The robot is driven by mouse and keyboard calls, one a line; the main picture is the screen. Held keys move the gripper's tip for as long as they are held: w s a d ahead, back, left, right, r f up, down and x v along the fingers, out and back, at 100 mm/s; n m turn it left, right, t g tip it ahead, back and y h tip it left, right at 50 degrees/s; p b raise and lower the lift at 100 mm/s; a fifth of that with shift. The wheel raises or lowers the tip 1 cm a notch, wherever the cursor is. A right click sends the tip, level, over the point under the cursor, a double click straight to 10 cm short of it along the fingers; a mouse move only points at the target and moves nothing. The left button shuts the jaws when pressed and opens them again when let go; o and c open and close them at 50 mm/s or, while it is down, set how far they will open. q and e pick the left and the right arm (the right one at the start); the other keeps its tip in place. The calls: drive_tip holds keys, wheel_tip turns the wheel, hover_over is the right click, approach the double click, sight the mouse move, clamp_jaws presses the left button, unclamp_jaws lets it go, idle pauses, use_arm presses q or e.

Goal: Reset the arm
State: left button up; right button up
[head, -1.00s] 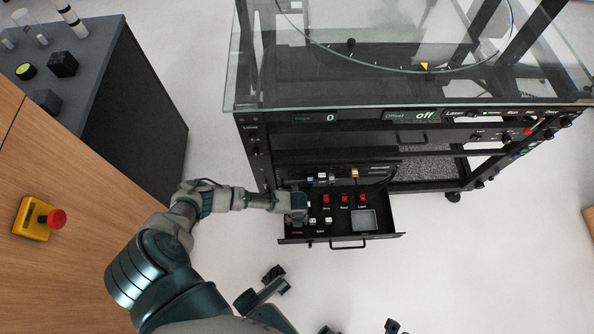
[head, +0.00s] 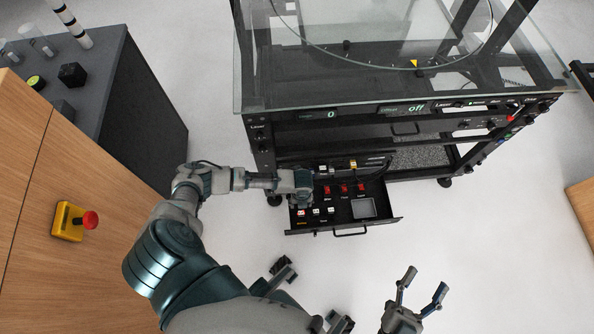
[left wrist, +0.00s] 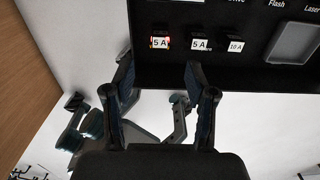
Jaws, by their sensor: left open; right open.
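My left arm reaches from the lower left to the open black drawer (head: 352,230). My left gripper (head: 303,200) is over the drawer's left part in the head view, seen from above with its fingertips hard to make out. I cannot tell whether the fingertips touch the drawer. My right gripper (head: 423,282) is open and empty at the lower right, over the floor and away from the drawer.
The drawer holds red switches (head: 344,188) and a grey square recess (head: 363,207). Above it is the turntable frame with a glass top (head: 400,95).

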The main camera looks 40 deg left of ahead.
use_arm(q)
drive_tip(key=shift+d+r+p, duration=0.1)
drive_tip(key=shift+r+p, duration=0.8)
drive_tip(key=shift+r, duration=2.05)
use_arm(e)
drive_tip(key=shift+w+d+f+g+h, duration=0.1)
drive_tip(key=shift+w+f+g, duration=0.15)
drive_tip(key=shift+f+g, duration=0.55)
drive_tip(key=shift+w+f+g+h, duration=0.1)
drive_tip(key=shift+w+f+g, duration=0.1)
drive_tip(key=shift+f+g, duration=0.6)
drive_tip(key=shift+w+d+f+g+h, duration=0.1)
drive_tip(key=shift+w+f+g, duration=0.15)
drive_tip(key=shift+f+g, duration=0.55)
use_arm(q)
drive_tip(key=shift+d, duration=0.1)
use_arm(e)
drive_tip(key=shift+f, duration=0.1)
